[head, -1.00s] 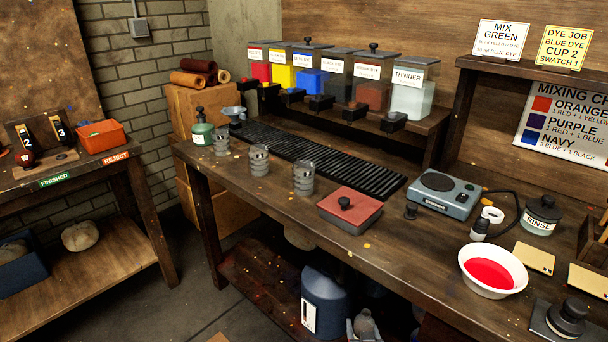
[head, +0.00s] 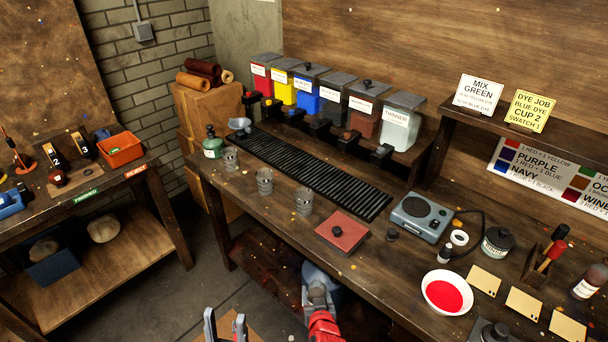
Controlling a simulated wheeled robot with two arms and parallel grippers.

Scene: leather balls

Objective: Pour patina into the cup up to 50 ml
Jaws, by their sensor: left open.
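Three clear ridged cups stand in a row on the left part of the bench: a left cup (head: 231,158), a middle cup (head: 265,181) and a right cup (head: 304,201). I cannot read any label as patina. A row of lidded dispensers stands behind, with a brown-red one (head: 365,117) beside the thinner dispenser (head: 398,122). A green bottle (head: 212,143) with a black top stands at the bench's left end. My left gripper (head: 225,323) is open and empty at the bottom edge, in front of the bench and apart from everything on it.
A black slatted grate (head: 310,177) lies before the dispensers. A red-lidded box (head: 342,230), a grey scale (head: 422,217) and a white bowl of red liquid (head: 447,291) stand rightward.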

